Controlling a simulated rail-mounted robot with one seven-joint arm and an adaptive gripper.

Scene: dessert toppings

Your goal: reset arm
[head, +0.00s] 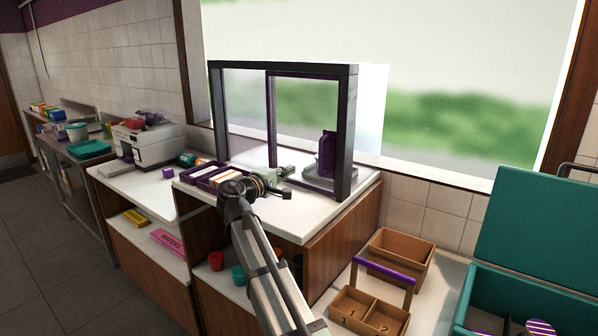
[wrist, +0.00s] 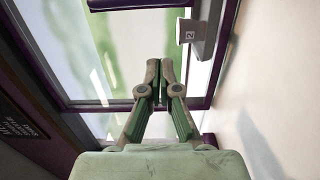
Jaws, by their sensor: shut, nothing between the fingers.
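My gripper (wrist: 160,65) is shut and empty in the wrist view, its two fingertips together in front of a window pane. In the head view my arm reaches up from the bottom to the counter, and the gripper (head: 290,172) is small there, near the serving window frame (head: 352,130). I cannot make out its fingertips clearly in that view.
A purple bag (head: 326,153) stands on a tray right of my gripper. A purple divided tray (head: 205,172) lies to its left. Wooden boxes (head: 401,248) and a teal cooler (head: 540,225) are at lower right. A white machine (head: 150,142) stands at left.

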